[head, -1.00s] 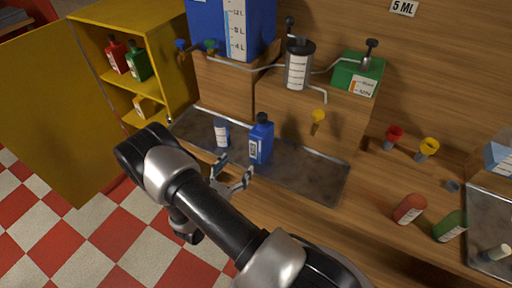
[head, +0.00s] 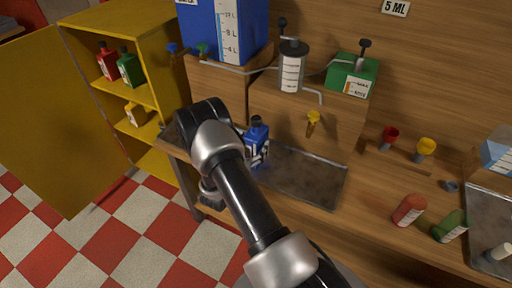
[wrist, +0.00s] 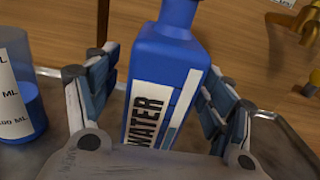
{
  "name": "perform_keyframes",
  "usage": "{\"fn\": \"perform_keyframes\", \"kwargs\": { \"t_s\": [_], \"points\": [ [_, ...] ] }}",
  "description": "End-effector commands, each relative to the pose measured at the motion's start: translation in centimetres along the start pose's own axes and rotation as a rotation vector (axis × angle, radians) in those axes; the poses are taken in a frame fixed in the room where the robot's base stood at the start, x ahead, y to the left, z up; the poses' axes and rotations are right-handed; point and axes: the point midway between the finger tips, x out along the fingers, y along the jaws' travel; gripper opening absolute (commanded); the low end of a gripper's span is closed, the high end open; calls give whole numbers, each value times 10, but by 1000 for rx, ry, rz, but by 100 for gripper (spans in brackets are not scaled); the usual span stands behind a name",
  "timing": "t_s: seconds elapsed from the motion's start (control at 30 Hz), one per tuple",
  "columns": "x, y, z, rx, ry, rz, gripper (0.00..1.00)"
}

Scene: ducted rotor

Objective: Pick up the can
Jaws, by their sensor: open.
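In the wrist view the can (wrist: 170,80) shows large, with a white label reading WATER. My gripper (wrist: 160,85) is open, with one finger on each side of the can's body. A small gap seems to show on the right; whether either finger touches the can is unclear.
A clear measuring cup with blue liquid (wrist: 22,100) stands close left of my gripper. The metal tray (head: 310,178) is clear to the right.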

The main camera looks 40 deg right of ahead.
Motion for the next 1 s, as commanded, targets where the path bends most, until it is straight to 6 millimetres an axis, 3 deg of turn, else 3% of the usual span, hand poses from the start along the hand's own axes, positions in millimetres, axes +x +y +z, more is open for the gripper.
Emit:
{"fn": "perform_keyframes", "kwargs": {
  "t_s": [0.2, 0.47, 1.0],
  "points": [
    [26, -2, -1, 1, 0, -1, 75],
    [27, -1, 0, 1, 0, 0, 74],
    [27, -1, 0, 0, 0, 0, 38]
  ]
}}
